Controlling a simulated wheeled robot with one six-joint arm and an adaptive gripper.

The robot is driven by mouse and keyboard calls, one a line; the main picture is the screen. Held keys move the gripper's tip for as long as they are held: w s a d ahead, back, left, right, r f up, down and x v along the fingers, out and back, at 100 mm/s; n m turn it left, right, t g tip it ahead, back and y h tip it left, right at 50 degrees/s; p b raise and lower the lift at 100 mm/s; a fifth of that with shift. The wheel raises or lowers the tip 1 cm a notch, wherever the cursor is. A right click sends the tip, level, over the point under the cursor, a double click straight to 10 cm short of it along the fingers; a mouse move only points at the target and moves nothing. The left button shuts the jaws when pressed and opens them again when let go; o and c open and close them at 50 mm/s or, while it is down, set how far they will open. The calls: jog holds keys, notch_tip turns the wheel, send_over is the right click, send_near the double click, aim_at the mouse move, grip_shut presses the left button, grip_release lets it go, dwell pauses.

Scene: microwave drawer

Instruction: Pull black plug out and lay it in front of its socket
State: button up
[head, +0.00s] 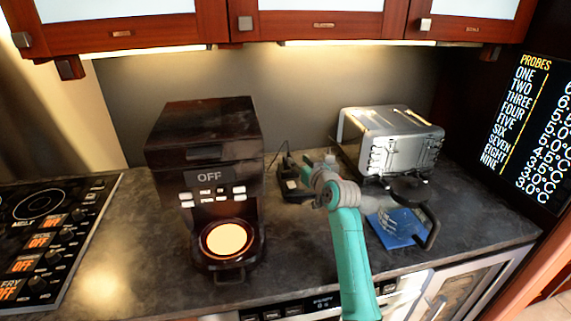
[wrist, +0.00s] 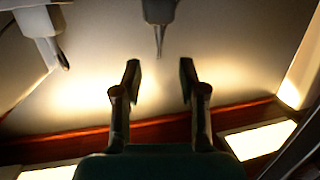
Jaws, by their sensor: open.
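My gripper (wrist: 160,72) is open in the wrist view, its two dark fingers apart with nothing between them. Beyond the fingertips is a grey tapered piece (wrist: 158,18) with a thin tip, and a similar one (wrist: 42,25) is at the upper left; I cannot tell whether either is a plug. In the head view a thin dark cord (head: 279,153) and small dark parts lie between the coffee machine and the toaster, by the end of my arm. The black plug and its socket cannot be made out clearly; my arm partly covers that area.
A dark coffee machine (head: 205,135) stands left of my arm, a silver toaster (head: 390,135) behind right. A blue flat item (head: 400,240) and a black handle (head: 432,228) are at front right. A cooktop (head: 50,225) is far left; wall cabinets (head: 310,25) hang above.

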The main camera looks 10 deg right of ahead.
aim_at(289, 153)
jog(key=shift+x, duration=4.75)
jog(key=shift+f, duration=0.1)
grip_shut()
